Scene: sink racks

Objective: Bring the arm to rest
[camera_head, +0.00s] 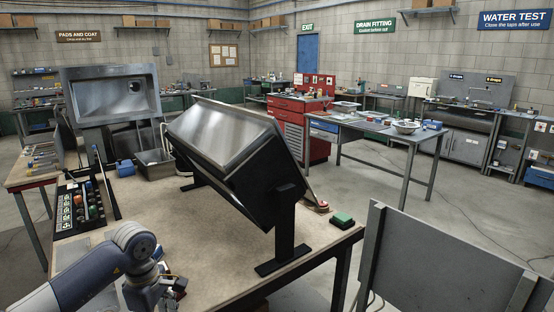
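My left arm (95,275) reaches in from the bottom left, low over the near left part of the workbench (205,225). Its dark gripper (173,287) is partly hidden behind the wrist and cut near the bottom edge. I cannot tell whether its fingers are open or shut, or whether it holds anything. A steel sink (225,140) is tilted on a black stand (285,220) on the bench, to the right of and beyond the gripper, apart from it. My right gripper is not in view.
A tray of small coloured parts (85,205) lies at the bench's left. A green button box (342,219) sits at the right corner. Another sink (112,95) stands upright behind. A grey panel (430,260) stands at the right front. Open floor lies beyond the bench.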

